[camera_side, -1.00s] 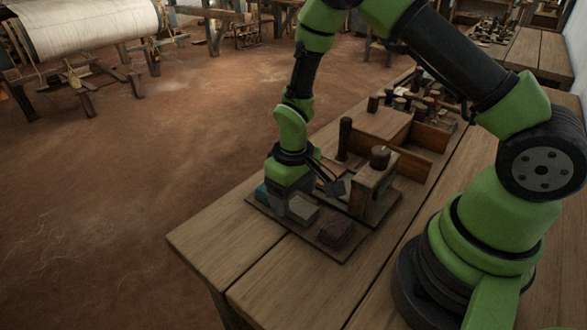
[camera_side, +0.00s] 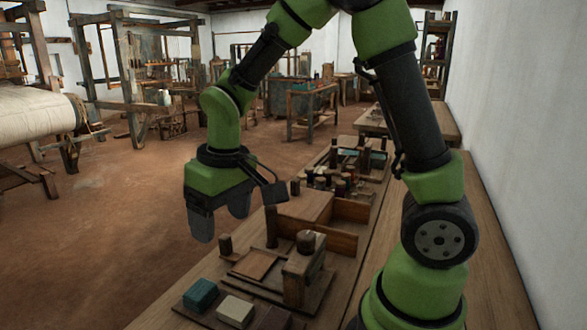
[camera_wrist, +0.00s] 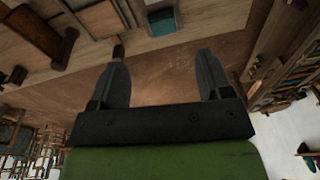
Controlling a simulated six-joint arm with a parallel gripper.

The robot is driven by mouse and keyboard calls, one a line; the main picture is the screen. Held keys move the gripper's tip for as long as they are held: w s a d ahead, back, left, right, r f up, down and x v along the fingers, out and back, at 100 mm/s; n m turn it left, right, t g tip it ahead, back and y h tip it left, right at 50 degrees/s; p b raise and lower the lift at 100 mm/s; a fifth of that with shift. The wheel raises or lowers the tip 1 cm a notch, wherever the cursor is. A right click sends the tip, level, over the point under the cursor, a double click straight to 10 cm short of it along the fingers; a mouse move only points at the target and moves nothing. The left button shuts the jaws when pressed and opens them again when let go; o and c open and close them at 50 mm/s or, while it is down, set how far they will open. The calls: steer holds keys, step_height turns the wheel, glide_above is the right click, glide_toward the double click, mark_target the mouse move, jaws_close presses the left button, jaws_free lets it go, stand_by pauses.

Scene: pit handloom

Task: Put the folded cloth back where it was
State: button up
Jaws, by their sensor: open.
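Small folded-looking pieces sit in a row on a dark board (camera_side: 183,313) at the front of the workbench. One is teal (camera_side: 200,294), one cream (camera_side: 235,311), and one dark brown (camera_side: 274,318), partly cut off by the frame's lower edge. I cannot tell for sure which is the task's folded cloth. My gripper (camera_side: 220,222) is open and empty, raised well above and behind the teal piece. In the wrist view my gripper (camera_wrist: 162,62) has nothing between its fingers, and the teal piece (camera_wrist: 163,21) lies apart beyond the fingertips.
A wooden block stand (camera_side: 297,276) with a dark round knob rises right of the row. An open wooden box (camera_side: 333,226) and several small pegs stand farther back. Open floor lies left of the bench.

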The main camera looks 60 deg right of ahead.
steer(key=s+r+m+t+y, duration=0.1)
steer(key=s+r+m+t, duration=0.2)
steer(key=s+r, duration=0.8)
steer(key=s+a+t, duration=0.1)
steer(key=s+t, duration=0.1)
steer(key=s, duration=0.1)
steer(key=shift+r+t+y, duration=0.2)
steer(key=shift+t+y, duration=0.1)
